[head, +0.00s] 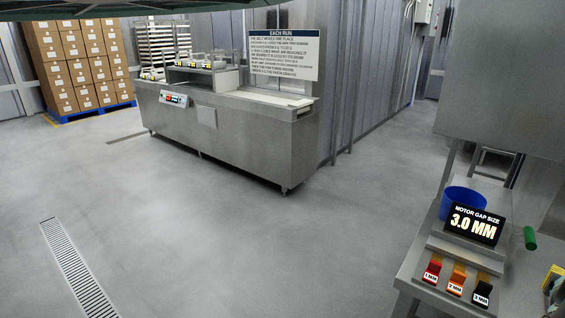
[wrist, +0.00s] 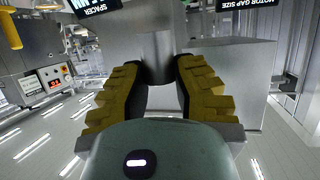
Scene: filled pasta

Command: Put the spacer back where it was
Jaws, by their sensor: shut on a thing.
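I cannot tell whether this piece is the spacer. A black sign reading SPACER (wrist: 95,5) shows upside down at the top of the wrist view. In the head view, red 1 MM (head: 432,271), orange 2 MM (head: 457,280) and black 3 MM (head: 482,292) pieces sit in a row at the bench front. The display (head: 472,224) reads MOTOR GAP SIZE 3.0 MM.
A blue tub (head: 462,201) stands behind the display on the steel bench (head: 418,268). A green cylinder (head: 530,238) is to its right. A long steel machine (head: 255,145) stands across the room, with stacked boxes (head: 80,65) behind. The floor between is clear.

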